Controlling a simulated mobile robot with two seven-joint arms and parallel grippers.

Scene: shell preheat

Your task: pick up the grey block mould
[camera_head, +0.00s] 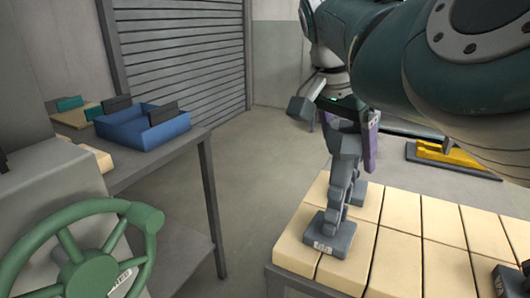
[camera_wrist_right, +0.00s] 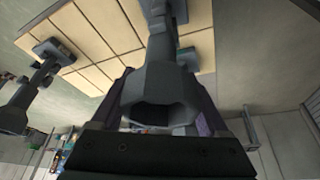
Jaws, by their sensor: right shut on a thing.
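The grey block mould (camera_head: 333,233) stands upright at the near left part of the cream blocks, with a flat base and a knobbly stem. My right gripper (camera_head: 350,128) is around its upper part, purple fingers shut on it. In the right wrist view the mould's cup end (camera_wrist_right: 160,100) points at the camera between the fingers, and its stem runs up the picture. I cannot tell whether its base touches the blocks. My left gripper is not in view.
Another grey mould (camera_head: 358,192) stands close behind, and a dark one (camera_head: 514,278) is at the lower right. A blue tray (camera_head: 143,130) sits on the left bench; a green handwheel (camera_head: 70,245) is in front. The floor between is clear.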

